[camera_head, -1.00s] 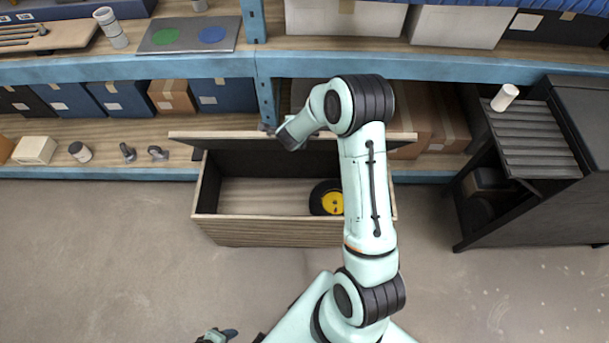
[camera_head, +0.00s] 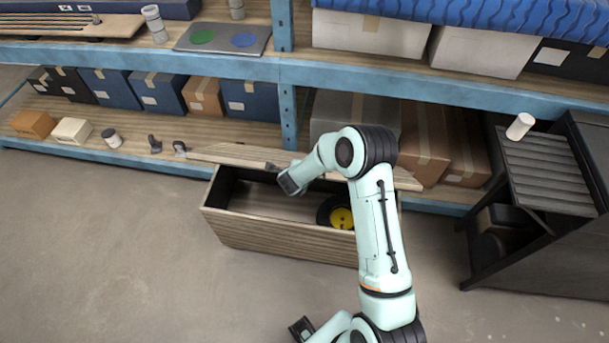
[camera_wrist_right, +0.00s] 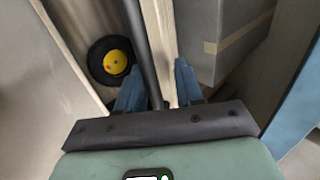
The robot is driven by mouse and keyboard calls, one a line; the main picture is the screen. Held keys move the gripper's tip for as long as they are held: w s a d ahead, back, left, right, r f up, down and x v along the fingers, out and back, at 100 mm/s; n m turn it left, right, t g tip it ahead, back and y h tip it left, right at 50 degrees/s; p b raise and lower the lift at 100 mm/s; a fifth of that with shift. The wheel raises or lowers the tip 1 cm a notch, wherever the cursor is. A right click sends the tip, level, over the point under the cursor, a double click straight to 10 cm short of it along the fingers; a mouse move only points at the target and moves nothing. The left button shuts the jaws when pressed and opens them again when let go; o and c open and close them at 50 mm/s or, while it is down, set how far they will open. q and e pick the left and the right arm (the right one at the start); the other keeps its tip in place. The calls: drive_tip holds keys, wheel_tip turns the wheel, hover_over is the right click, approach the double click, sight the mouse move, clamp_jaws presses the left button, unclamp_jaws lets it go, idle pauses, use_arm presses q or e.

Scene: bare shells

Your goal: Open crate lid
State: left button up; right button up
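The wooden crate (camera_head: 280,235) stands on the floor before the shelf, its top open. Its lid (camera_head: 228,154) is raised along the back edge and stands steeply up. My right gripper (camera_head: 278,168) is at the lid's upper edge, left of its middle. In the right wrist view the lid (camera_wrist_right: 160,45) runs between the two blue fingers of the right gripper (camera_wrist_right: 157,85), which close on its two faces. My left gripper (camera_head: 300,328) is low at the bottom edge, away from the crate; its fingers are too unclear to tell.
A black wheel with a yellow hub (camera_head: 341,217) lies inside the crate. The blue-edged shelf (camera_head: 400,80) with boxes is close behind the lid. A dark slatted stand (camera_head: 550,175) is at the right. The floor at the left is clear.

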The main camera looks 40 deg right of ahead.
use_arm(q)
drive_tip(key=shift+w, duration=0.1)
use_arm(e)
drive_tip(key=shift+w, duration=0.1)
use_arm(q)
drive_tip(key=w+r+p, duration=0.4)
drive_tip(key=r, duration=0.1)
drive_tip(key=shift+w, duration=0.15)
use_arm(e)
drive_tip(key=d+r+v, duration=0.1)
drive_tip(key=v, duration=1.4)
drive_tip(key=shift+w, duration=0.3)
drive_tip(key=shift+a+r, duration=0.1)
drive_tip(key=shift+r, duration=0.05)
